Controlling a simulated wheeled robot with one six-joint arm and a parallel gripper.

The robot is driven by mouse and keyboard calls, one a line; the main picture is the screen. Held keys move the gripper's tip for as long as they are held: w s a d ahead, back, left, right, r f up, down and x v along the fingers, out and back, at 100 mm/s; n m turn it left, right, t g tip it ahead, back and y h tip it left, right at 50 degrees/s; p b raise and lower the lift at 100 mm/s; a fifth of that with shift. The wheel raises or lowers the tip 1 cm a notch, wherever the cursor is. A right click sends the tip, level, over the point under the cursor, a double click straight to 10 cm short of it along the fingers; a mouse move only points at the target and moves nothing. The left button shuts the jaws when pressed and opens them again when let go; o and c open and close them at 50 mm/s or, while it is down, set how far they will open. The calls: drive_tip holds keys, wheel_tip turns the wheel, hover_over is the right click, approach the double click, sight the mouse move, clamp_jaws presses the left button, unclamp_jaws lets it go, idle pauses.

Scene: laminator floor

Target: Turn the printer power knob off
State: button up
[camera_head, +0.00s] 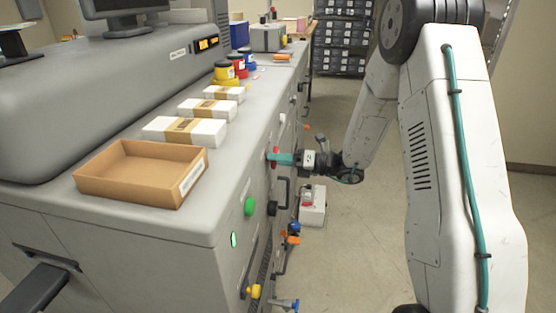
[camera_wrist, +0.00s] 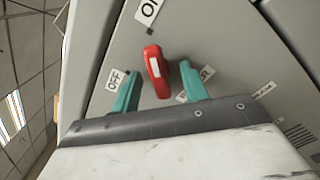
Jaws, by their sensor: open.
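The red power knob (camera_wrist: 156,72) with a white mark sits on the grey printer panel in the wrist view. Its upper end leans slightly left, towards the ON label (camera_wrist: 148,10). The OFF label (camera_wrist: 115,80) lies to its left, partly behind a finger. My gripper (camera_wrist: 160,92) has its two teal fingers apart, one on each side of the knob's lower part; I cannot tell whether they touch it. In the head view my gripper (camera_head: 272,158) is at the side of the grey printer (camera_head: 225,205), with a bit of the red knob (camera_head: 274,150) showing at the fingertips.
A cardboard tray (camera_head: 128,192), white paper packs (camera_head: 185,131) and ink tins (camera_head: 226,72) stand on the printer top. Black handles (camera_head: 284,192), a green button (camera_head: 250,206) and a yellow knob (camera_head: 254,291) stick out from its side.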

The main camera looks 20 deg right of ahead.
drive_tip(key=shift+c, duration=0.2)
drive_tip(key=c, duration=0.9)
drive_tip(key=shift+n, duration=0.4)
drive_tip(key=n, duration=1.6)
drive_tip(key=shift+w+d+n, duration=0.15)
drive_tip(key=shift+w+n, duration=0.1)
drive_tip(key=shift+n, duration=0.45)
